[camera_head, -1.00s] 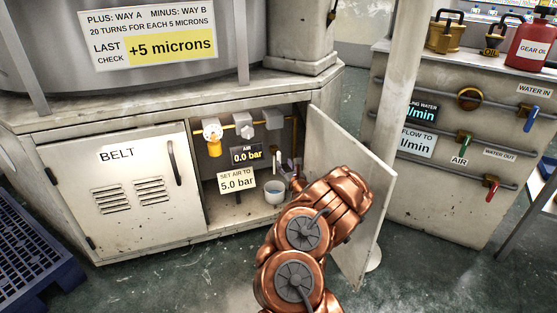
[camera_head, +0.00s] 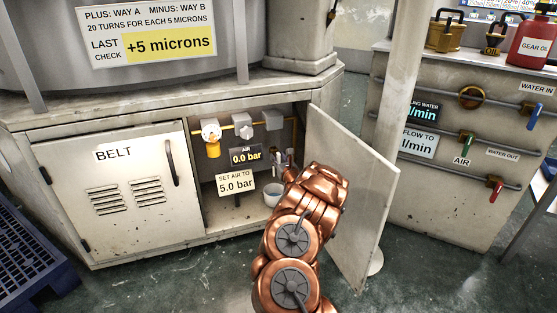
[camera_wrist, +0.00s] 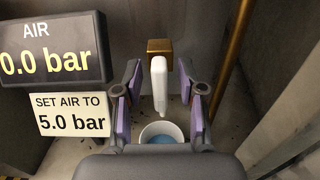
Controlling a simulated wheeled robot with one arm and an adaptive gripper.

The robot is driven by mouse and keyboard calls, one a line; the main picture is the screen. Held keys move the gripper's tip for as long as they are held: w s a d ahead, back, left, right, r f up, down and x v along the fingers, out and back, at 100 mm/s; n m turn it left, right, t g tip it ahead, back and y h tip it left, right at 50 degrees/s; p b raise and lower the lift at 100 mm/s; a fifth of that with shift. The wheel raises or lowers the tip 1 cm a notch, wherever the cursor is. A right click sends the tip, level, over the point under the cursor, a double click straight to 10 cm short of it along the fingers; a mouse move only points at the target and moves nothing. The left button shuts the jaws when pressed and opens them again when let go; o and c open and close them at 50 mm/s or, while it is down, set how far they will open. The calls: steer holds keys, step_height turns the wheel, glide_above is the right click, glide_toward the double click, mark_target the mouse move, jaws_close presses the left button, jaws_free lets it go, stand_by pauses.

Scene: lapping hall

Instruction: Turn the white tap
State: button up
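The white tap (camera_wrist: 158,88) shows in the wrist view as a white lever hanging down from a brass block (camera_wrist: 160,47) on the back wall of the cabinet. In the head view the tap (camera_head: 277,158) is small inside the open cabinet. My gripper (camera_wrist: 160,95) is open, with one purple-padded finger to the left and one to the right of the lever. A gap shows on both sides, so neither finger seems to touch it. In the head view my gripper (camera_head: 285,166) is partly hidden by my copper arm.
A white cup (camera_wrist: 162,131) with blue inside stands below the tap. An air display (camera_head: 246,155) reads 0.0 bar; a sign (camera_head: 236,183) says set air to 5.0 bar. A brass pipe (camera_wrist: 233,60) runs to the right. The open cabinet door (camera_head: 350,195) stands right of my arm.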

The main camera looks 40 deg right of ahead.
steer(key=shift+c, duration=0.4)
jaws_close()
